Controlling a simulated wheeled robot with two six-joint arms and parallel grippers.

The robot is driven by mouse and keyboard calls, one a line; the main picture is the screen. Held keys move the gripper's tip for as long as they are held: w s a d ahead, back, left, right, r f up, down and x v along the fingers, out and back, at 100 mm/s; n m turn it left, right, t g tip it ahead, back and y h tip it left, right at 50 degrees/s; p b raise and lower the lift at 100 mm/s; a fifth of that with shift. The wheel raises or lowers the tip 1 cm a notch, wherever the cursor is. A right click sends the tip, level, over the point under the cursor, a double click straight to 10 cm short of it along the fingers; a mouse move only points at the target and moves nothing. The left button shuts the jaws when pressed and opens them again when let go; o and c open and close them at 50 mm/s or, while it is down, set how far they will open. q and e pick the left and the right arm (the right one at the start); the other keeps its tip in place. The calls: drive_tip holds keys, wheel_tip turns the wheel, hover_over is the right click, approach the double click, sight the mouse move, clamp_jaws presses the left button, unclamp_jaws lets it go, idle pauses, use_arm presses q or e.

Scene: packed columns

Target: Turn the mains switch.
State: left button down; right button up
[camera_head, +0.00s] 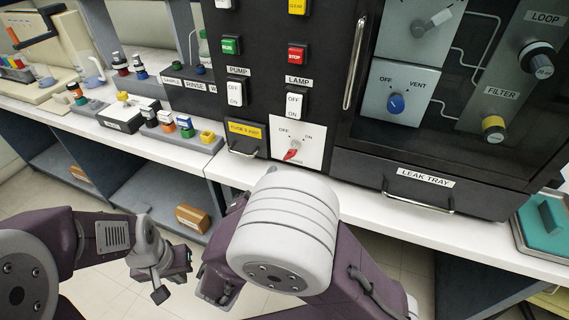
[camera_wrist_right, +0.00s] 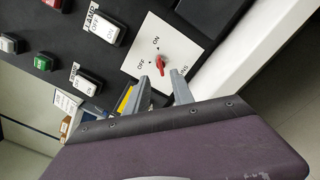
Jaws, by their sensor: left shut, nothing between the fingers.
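The mains switch (camera_head: 292,152) is a red lever knob on a white plate marked OFF and ON, low on the dark panel. In the head view its wide red end points down and left. It also shows in the right wrist view (camera_wrist_right: 159,65). My right gripper (camera_wrist_right: 160,76) is open, its two grey fingers just before the red knob, one towards each side; contact cannot be told. In the head view my right arm's pale wrist hides this gripper. My left gripper (camera_head: 160,288) is shut and empty, low in front of the bench, away from the panel.
A blue OFF/VENT knob (camera_head: 396,104) sits to the right. The leak tray (camera_head: 418,190) has a protruding handle. A white bench edge (camera_head: 235,176) runs below.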

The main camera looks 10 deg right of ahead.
sight(289, 158)
drive_tip(key=b+x, duration=0.1)
drive_tip(key=x, duration=0.8)
drive_tip(key=shift+w+d, duration=0.2)
drive_tip(key=shift+w, duration=0.05)
clamp_jaws()
